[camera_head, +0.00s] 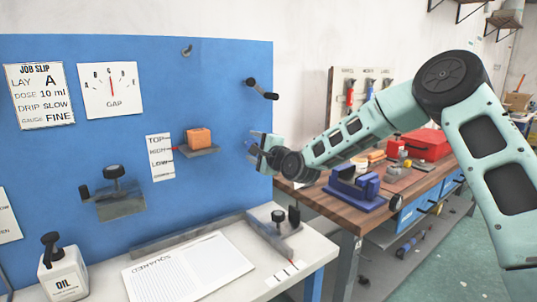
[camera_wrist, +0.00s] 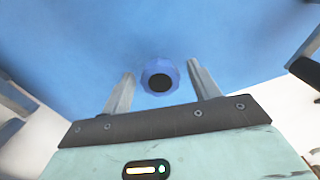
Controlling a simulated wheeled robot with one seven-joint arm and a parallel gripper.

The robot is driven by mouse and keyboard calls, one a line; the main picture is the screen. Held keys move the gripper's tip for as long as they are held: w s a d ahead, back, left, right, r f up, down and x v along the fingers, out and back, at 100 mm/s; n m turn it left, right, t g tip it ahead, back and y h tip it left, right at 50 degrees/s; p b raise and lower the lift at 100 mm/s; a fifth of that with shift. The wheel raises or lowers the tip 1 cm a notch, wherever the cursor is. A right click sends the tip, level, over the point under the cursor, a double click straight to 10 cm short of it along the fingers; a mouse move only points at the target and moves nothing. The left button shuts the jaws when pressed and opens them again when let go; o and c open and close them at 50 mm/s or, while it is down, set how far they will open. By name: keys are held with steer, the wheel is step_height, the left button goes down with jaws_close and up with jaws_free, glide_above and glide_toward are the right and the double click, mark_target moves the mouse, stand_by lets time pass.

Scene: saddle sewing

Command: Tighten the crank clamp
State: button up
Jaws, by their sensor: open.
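A black crank handle (camera_head: 262,90) sticks out of the blue panel (camera_head: 225,110) near its upper right edge. My gripper (camera_head: 256,150) is below it, close to the panel's right edge. In the wrist view, my gripper (camera_wrist: 158,82) is open, with a round blue piece with a dark centre (camera_wrist: 159,77) seen between its fingers; I cannot tell whether they touch it. A clamp-like block with a black knob (camera_head: 120,203) is at the panel's lower left. A metal fixture with black knobs (camera_head: 270,236) stands on the white bench. Which one is the crank clamp is not clear.
An oil can (camera_head: 63,275) and a paper sheet (camera_head: 190,267) are on the white bench. A wooden workbench (camera_head: 340,205) with a blue vise (camera_head: 354,188) stands behind my arm.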

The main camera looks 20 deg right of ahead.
steer(key=b+v, duration=0.2)
steer(key=v, duration=1.5)
steer(key=shift+w, duration=0.1)
steer(key=s+a+f+n+g+p, duration=0.1)
steer(key=s+a+f+n+g, duration=0.8)
steer(key=s+a+n, duration=0.35)
steer(key=s+n+g+h+p, duration=0.1)
steer(key=s+n+g+h, duration=0.4)
steer(key=s, duration=1.9)
steer(key=n+g, duration=0.3)
steer(key=n, duration=0.4)
steer(key=shift+s+d+r, duration=0.15)
steer(key=shift+s+d, duration=0.25)
